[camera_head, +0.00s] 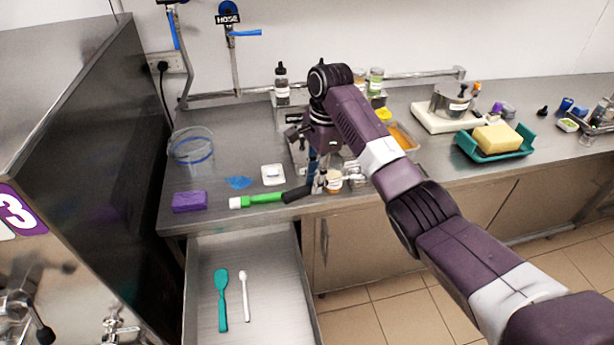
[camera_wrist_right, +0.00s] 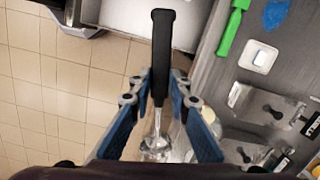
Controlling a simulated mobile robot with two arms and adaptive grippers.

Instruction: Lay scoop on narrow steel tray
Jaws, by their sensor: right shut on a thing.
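My right gripper (camera_head: 318,182) is over the front edge of the counter in the head view. In the right wrist view its blue fingers (camera_wrist_right: 165,110) are closed around the scoop (camera_wrist_right: 161,50), which has a black handle and a shiny metal end. The handle points to the top of that view, and the metal end lies between the fingers. In the head view the black handle (camera_head: 297,194) points left, near a green brush. I cannot tell for sure which piece is the narrow steel tray; steel trayware (camera_wrist_right: 268,104) lies beside the gripper. My left gripper is out of view.
A green brush (camera_head: 262,200), purple sponge (camera_head: 190,202), white square dish (camera_head: 273,174) and clear tub (camera_head: 191,148) are on the counter. An open steel drawer (camera_head: 262,315) below holds a teal spatula (camera_head: 222,300) and a white spoon (camera_head: 244,295).

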